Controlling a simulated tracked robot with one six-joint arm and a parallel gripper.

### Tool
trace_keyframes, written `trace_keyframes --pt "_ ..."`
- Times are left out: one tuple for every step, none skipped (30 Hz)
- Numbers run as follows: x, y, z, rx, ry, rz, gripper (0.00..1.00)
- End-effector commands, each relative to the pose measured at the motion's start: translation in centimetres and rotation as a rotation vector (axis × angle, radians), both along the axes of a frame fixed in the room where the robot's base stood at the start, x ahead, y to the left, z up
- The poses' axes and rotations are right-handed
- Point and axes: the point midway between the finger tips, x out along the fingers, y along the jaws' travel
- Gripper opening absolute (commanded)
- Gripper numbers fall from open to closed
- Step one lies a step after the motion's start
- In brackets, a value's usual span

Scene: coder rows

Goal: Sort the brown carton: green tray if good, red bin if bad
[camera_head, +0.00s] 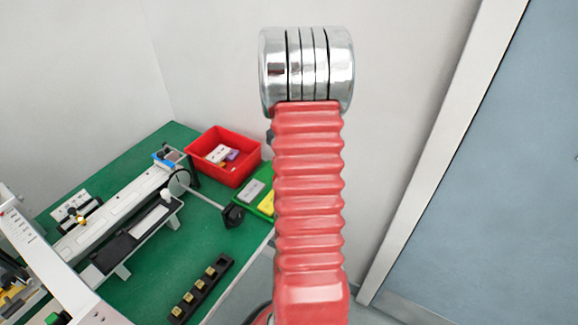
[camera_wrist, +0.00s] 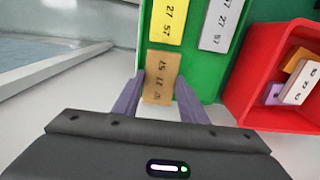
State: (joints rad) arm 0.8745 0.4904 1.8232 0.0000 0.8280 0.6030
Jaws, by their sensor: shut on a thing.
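The brown carton (camera_wrist: 162,65) is between the two fingers of my gripper (camera_wrist: 159,80) in the wrist view, which is shut on it. Dark digits are printed on its face, upside down in this view. Behind it is the green tray (camera_wrist: 192,62), which holds a yellow carton and a white carton; I cannot tell the carton's height over it. The red bin (camera_wrist: 239,95) is to the right of the tray. The head view shows the red bin (camera_head: 232,175) and part of the green tray (camera_head: 265,203); my arm hides the rest, and the gripper and brown carton do not show.
The yellow carton (camera_wrist: 167,18) and white carton (camera_wrist: 222,22) lie in the tray. Several cartons (camera_wrist: 300,82) lie in the bin. On the green bench (camera_head: 150,285) stand a conveyor-like machine (camera_head: 120,205) and a black rack (camera_head: 203,292). A wall and blue door (camera_head: 490,190) are beyond.

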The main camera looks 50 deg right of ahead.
Motion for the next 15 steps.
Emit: trace_keyframes --pt "-0.03 0.02 -0.39 0.001 0.001 0.000 0.28" --pt "-0.03 0.01 -0.57 0.001 0.001 0.000 0.28" --pt "-0.03 0.00 -0.77 0.001 0.000 0.000 0.28" --pt "-0.03 -0.01 -0.90 0.001 0.000 -0.001 0.28" --pt "-0.03 -0.01 -1.01 0.001 0.000 -0.001 0.28" --pt "-0.04 -0.01 -1.13 0.000 0.000 -0.001 0.28" --pt "-0.05 -0.01 -1.19 0.000 0.000 -0.001 0.28" --pt "-0.05 -0.01 -1.25 0.000 0.000 -0.001 0.28" --pt "-0.05 -0.01 -1.29 0.000 0.000 -0.001 0.28" --pt "-0.06 -0.02 -1.32 0.000 0.000 -0.001 0.28" --pt "-0.06 -0.03 -1.32 0.000 0.000 -0.001 0.28" --pt "-0.06 -0.03 -1.33 0.000 0.000 -0.001 0.28" --pt "-0.07 -0.03 -1.33 0.000 0.000 -0.001 0.28" --pt "-0.07 -0.03 -1.33 0.000 0.000 -0.001 0.28" --pt "-0.07 -0.04 -1.32 0.000 0.000 -0.001 0.28"
